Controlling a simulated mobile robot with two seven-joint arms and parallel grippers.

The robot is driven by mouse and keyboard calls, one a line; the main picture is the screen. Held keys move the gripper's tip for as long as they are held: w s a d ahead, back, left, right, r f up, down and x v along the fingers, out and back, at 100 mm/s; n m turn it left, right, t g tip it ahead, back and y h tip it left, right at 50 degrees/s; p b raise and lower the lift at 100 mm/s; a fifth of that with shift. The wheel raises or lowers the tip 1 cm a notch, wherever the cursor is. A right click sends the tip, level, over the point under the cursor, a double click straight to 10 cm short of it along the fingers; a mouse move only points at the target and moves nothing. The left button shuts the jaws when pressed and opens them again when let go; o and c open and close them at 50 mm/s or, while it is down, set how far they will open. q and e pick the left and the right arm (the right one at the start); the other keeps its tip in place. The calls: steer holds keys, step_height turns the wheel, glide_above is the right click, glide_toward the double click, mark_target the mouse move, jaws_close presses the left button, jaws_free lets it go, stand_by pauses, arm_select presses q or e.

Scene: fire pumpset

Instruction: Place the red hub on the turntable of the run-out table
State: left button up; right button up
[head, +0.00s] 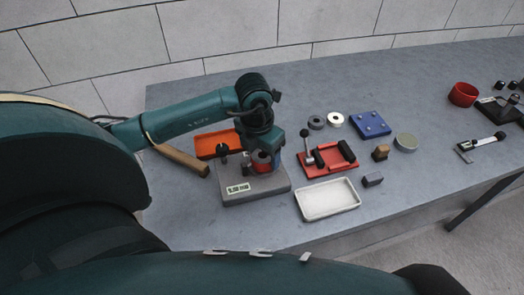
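The grey run-out table (253,189) with a white label stands near the left front of the workbench. The red hub (262,160) shows partly above its base, under my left gripper (264,150). My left arm reaches in from the left and the gripper points down at the hub, its fingers beside it. The gripper hides the hub's top and most of the turntable. I cannot tell whether the fingers press on the hub, or whether the hub rests on the turntable. A blue part shows just right of the hub. My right gripper is not in view.
An orange tray (210,143) and a wooden handle (182,159) lie left of the run-out table. A red fixture (315,167), white tray (327,213), blue plate (370,124) and small blocks stand to the right. A red ring (463,94) is farther right.

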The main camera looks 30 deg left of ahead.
mark_target(258, 159)
arm_select(q)
steer(key=r, duration=0.4)
steer(key=s+r, duration=0.1)
steer(key=r, duration=0.7)
steer(key=shift+s+a+r+b, duration=0.1)
steer(key=shift+s+b, duration=0.1)
steer(key=shift+b, duration=0.2)
steer(key=shift+s, duration=0.1)
